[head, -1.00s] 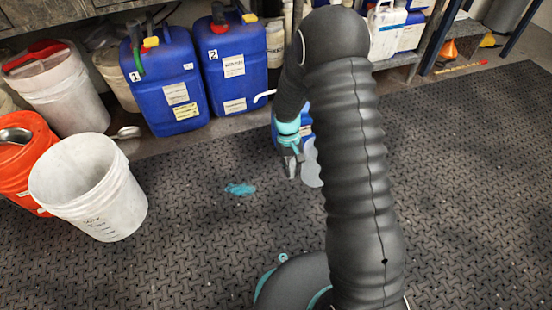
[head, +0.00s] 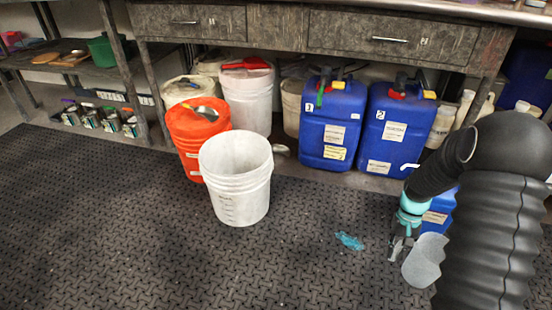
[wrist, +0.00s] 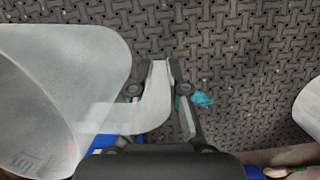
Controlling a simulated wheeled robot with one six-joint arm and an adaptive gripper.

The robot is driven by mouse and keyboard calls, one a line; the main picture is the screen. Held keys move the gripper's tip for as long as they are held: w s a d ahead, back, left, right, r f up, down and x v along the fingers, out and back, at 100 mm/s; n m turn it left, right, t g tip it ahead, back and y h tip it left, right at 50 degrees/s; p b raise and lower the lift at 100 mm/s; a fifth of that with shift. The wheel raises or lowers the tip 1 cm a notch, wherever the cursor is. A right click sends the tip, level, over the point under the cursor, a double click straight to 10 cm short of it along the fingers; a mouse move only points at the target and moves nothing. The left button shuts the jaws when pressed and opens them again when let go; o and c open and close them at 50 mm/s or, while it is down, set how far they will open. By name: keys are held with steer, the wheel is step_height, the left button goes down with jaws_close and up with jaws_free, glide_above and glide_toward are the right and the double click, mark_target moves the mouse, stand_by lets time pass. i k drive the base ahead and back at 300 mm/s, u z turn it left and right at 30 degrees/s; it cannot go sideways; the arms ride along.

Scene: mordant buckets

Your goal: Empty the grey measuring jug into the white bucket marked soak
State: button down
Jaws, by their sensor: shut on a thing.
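The white bucket (head: 237,190) stands upright and open on the floor mat, left of centre in the head view, with small dark marks on its front. My gripper (head: 400,247) is at the right of the head view, well apart from the bucket. It is shut on the handle of the translucent grey jug (head: 425,262). In the wrist view the jug (wrist: 55,85) fills the left side, and its handle lies between the fingers (wrist: 158,92). The jug's contents cannot be made out.
An orange bucket (head: 190,140) with a metal scoop stands close behind the white one. Blue canisters 1 (head: 331,125) and 2 (head: 392,130) stand beneath the bench (head: 250,25). A blue-green patch (head: 350,241) lies on the mat. The front left floor is clear.

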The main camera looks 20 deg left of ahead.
mark_target(236, 167)
steer(key=u, duration=0.55)
steer(key=k, duration=0.7)
steer(key=u, duration=0.7)
steer(key=k, duration=0.4)
steer(key=u, duration=0.75)
steer(key=i, duration=0.85)
steer(key=z, duration=0.4)
steer(key=i, duration=0.5)
steer(key=z, duration=0.9)
steer(key=i, duration=0.35)
steer(key=z, duration=0.4)
